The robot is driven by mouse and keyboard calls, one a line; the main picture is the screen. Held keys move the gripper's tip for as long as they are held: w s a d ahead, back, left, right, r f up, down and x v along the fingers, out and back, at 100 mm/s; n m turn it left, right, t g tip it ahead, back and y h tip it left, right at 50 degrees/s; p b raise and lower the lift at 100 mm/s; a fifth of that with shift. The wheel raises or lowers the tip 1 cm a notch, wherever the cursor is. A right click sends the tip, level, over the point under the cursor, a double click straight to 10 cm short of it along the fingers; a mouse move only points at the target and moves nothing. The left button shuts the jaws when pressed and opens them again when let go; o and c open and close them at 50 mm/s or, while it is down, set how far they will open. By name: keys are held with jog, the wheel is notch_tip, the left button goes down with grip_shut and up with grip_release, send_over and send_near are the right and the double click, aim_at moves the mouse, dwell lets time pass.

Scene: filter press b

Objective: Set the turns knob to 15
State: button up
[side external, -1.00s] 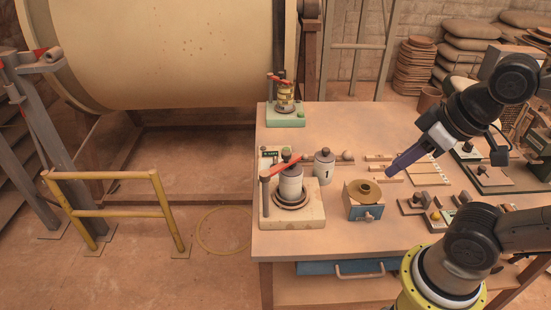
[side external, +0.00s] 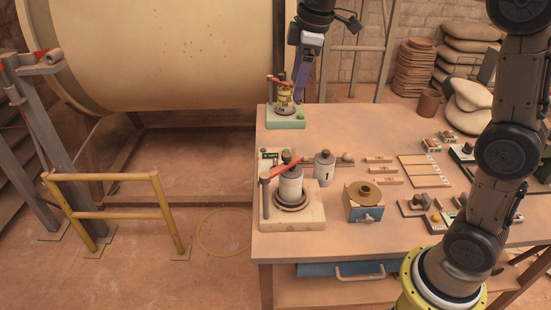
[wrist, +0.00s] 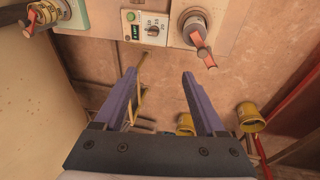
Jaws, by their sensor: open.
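A small panel (wrist: 148,24) stands at the table edge at the top of the wrist view, with a round green button, a dark green-lettered display and a knob (wrist: 151,29) ringed by small numbers. I take this for the turns knob; its exact setting is too small to read. In the side view the panel (side external: 266,158) is partly hidden behind a press (side external: 291,188) with a red lever. My gripper (wrist: 158,73) is open and empty, its purple fingers apart. In the side view my gripper (side external: 299,98) points down near the far-left unit on a green base (side external: 285,121).
The press's red handle (wrist: 203,47) is right of the panel in the wrist view; a yellow-banded unit (wrist: 46,12) is left. A jar marked 1 (side external: 324,168) and a blue box (side external: 366,212) stand on the table (side external: 350,120). The table's back middle is clear.

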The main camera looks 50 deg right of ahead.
jog(key=w+d+f+g, duration=0.2)
jog(key=w+f, duration=0.6)
send_over(275, 162)
notch_tip(275, 162, down, 6)
jog(key=shift+g, duration=0.4)
notch_tip(275, 162, down, 14)
jog(key=shift+d+f, duration=0.1)
jog(key=shift+f, duration=0.1)
grip_shut()
